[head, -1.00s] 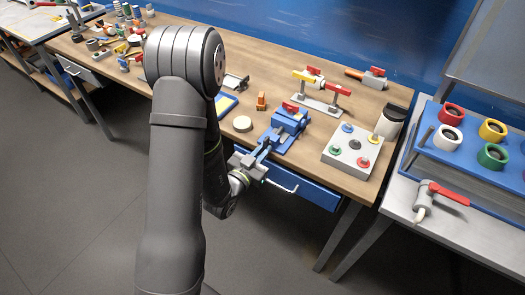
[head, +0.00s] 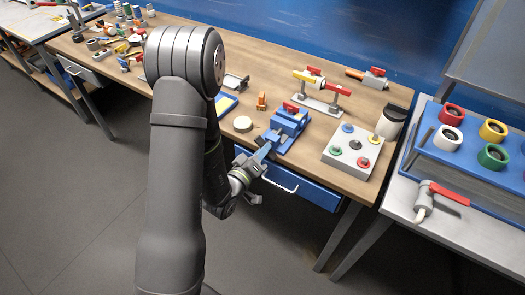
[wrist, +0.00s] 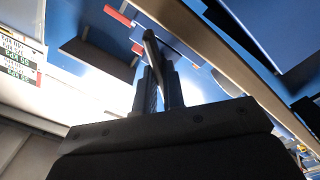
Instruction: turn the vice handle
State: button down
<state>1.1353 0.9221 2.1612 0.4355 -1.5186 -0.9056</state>
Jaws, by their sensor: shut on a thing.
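The blue vice (head: 290,128), with a red part on top, stands at the front edge of the wooden bench. My gripper (head: 262,156) is at the near end of the vice, low over the bench's front edge. In the wrist view its two dark fingers (wrist: 160,88) are close together, shut on a grey bar that looks like the vice handle (wrist: 151,47). The bar rises from between the fingertips. In the head view the handle is too small and too covered by my gripper to make out.
A blue drawer with a white handle (head: 283,187) is below. The floor in front is clear.

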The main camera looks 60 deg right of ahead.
jog(key=shift+f+n, duration=0.1)
jog(key=shift+n, duration=2.2)
jog(key=c, duration=1.5)
grip_release()
jog(key=a, duration=1.7)
jog(key=shift+a, duration=0.25)
jog(key=shift+d, duration=0.2)
jog(key=d, duration=1.6)
jog(key=shift+d, duration=0.35)
